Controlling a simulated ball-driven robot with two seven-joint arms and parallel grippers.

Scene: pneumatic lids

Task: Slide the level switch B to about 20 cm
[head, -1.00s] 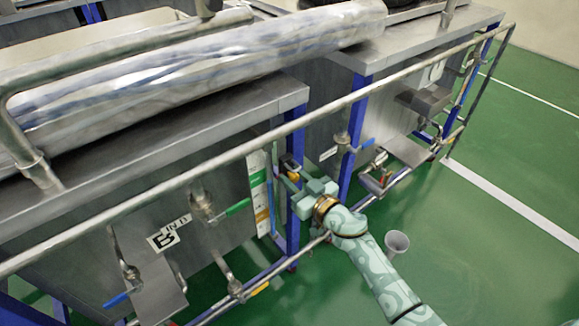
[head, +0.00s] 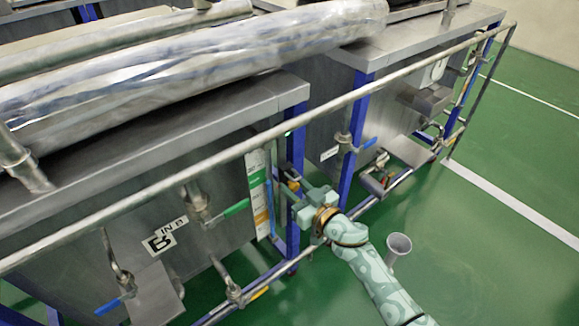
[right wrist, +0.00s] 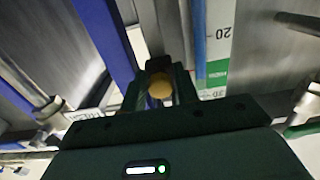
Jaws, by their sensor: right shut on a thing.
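The level switch B (head: 291,181) is a small dark block with a yellow part, beside the blue post at the corner of the tank marked B. My right gripper (head: 297,199) is at it, its arm coming from below right. In the right wrist view the round yellow knob of the switch (right wrist: 160,87) sits between the fingers, which are shut on it. The level scale (head: 259,198), white, green and orange, stands just left. In the right wrist view, the scale (right wrist: 218,45) shows a 20 mark. The gripper partly hides the switch. My left gripper is not in view.
A long rail (head: 215,160) runs across in front of the tanks. A pale funnel (head: 398,244) stands near my right arm. Green floor is open at right.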

